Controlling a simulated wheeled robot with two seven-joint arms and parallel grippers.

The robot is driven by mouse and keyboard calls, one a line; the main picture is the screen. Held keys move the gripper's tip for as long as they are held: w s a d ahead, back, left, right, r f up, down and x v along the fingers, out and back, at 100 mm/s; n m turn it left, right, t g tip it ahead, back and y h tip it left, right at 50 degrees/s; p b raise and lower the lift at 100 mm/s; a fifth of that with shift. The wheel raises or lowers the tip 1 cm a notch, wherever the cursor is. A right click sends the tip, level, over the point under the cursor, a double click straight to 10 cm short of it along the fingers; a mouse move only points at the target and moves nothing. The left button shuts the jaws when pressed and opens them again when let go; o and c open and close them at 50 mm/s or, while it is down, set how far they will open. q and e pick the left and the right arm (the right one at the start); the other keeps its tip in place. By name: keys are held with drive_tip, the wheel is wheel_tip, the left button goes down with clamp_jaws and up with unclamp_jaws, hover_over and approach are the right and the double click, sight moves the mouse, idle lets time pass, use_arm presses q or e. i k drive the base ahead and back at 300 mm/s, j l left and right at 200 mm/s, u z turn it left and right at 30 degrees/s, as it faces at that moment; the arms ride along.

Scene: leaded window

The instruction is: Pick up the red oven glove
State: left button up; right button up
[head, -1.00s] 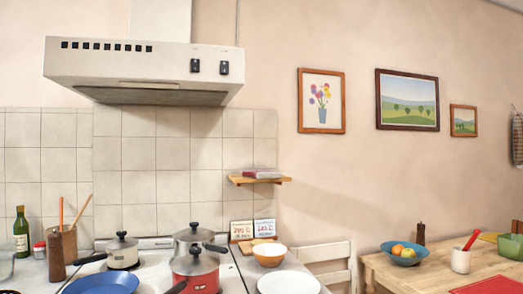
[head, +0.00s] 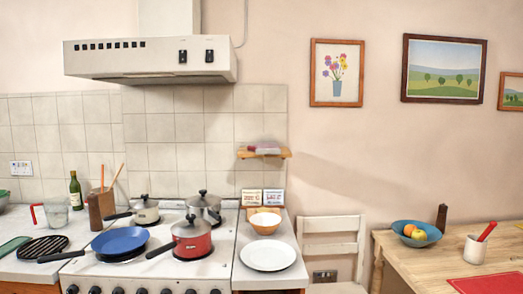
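I cannot make out a red oven glove in the head view. A flat red piece (head: 487,283) lies on the wooden table at the lower right, cut off by the frame edge; it looks like a mat or board. A small pinkish-red item (head: 264,149) lies on the wall shelf and is too small to identify. Neither of my grippers is in view.
The stove holds a red pot (head: 192,239), a blue pan (head: 120,241) and steel pots. A white plate (head: 267,256) lies on the right counter. A white chair (head: 331,243) stands between counter and wooden table (head: 403,259). A fruit bowl (head: 416,232) sits there.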

sight(260, 148)
drive_tip(key=i+l+u, duration=0.25)
drive_tip(key=l, duration=0.15)
drive_tip(key=l+u, duration=0.2)
drive_tip(key=l, duration=0.2)
drive_tip(key=i+l+u, duration=0.1)
drive_tip(key=l+u, duration=0.15)
drive_tip(key=l, duration=0.2)
